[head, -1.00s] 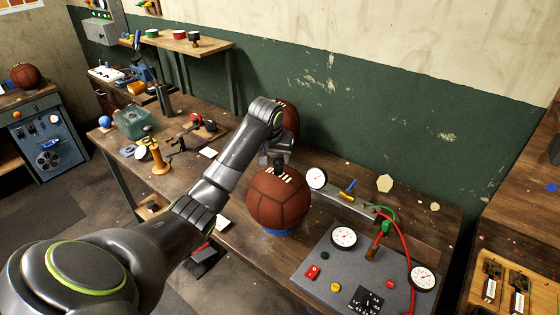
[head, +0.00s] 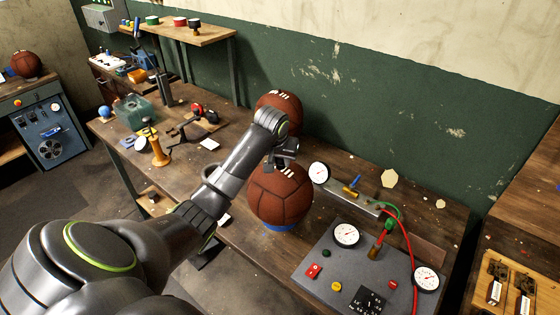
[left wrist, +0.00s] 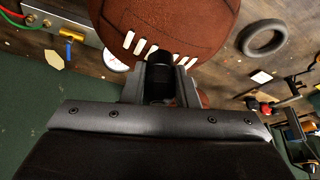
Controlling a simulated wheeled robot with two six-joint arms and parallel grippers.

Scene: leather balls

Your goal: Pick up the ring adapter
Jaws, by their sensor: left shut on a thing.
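My left gripper (head: 284,157) is just behind and above the front leather ball (head: 279,194). In the left wrist view its two fingers (left wrist: 160,76) are close together around a small dark round piece (left wrist: 158,88), which I take for the ring adapter. Its shape is mostly hidden by the fingers and shade. The ball (left wrist: 165,25) with white laces fills the top of that view, close to the fingertips; I cannot tell if they touch. My right gripper is not in view.
The front ball sits on a blue base (head: 280,228). A second ball (head: 268,99) stands behind my wrist. A grey panel with gauges (head: 330,262) and a metal bar (head: 345,192) lie to the right. A dark ring (left wrist: 263,38) lies on the wooden bench.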

